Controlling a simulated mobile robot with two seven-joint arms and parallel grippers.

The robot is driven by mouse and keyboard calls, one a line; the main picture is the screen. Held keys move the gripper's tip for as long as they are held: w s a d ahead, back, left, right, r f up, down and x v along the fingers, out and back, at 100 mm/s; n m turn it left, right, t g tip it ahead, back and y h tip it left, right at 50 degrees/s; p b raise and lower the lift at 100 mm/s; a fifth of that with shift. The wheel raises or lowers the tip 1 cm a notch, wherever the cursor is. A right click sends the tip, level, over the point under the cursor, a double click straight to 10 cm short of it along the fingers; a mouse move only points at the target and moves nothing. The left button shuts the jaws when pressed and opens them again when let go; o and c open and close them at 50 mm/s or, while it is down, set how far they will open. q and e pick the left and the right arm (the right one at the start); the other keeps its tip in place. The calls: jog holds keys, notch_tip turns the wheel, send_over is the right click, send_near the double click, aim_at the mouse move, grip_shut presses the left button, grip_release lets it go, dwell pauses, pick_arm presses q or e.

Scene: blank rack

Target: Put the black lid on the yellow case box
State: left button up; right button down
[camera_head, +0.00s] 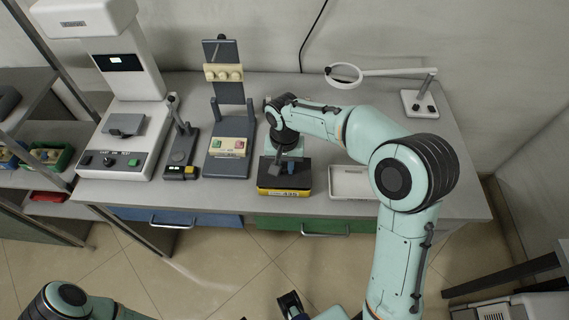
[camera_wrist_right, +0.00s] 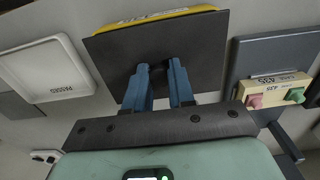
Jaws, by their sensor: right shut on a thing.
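The yellow case box (camera_head: 284,192) stands near the front edge of the grey bench in the head view, marked 435. The black lid (camera_head: 299,180) lies flat over its top, with yellow showing below its front edge. In the right wrist view the lid (camera_wrist_right: 205,50) fills the middle, and a yellow strip of the box (camera_wrist_right: 160,18) shows past its far edge. My right gripper (camera_head: 288,166) is above the lid, its blue fingers (camera_wrist_right: 158,85) shut on the lid's small dark handle. I cannot tell whether the lid is fully seated. My left gripper (camera_head: 291,304) is low at the bottom edge, partly cut off.
A white tray (camera_head: 349,194) marked PASSED is right of the box. A grey fixture (camera_head: 229,160) with red and green buttons stands left. Further left are a lever device (camera_head: 181,150) and a white machine (camera_head: 125,150). A magnifier (camera_head: 345,76) stands behind.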

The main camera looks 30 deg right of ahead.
aim_at(284, 167)
jog(key=shift+f+b, duration=0.5)
jog(key=shift+f, duration=0.35)
jog(key=c, duration=0.9)
grip_release()
jog(key=shift+r, duration=0.1)
notch_tip(284, 167, up, 13)
jog(key=shift+r+p, duration=0.15)
jog(key=shift+p, duration=0.85)
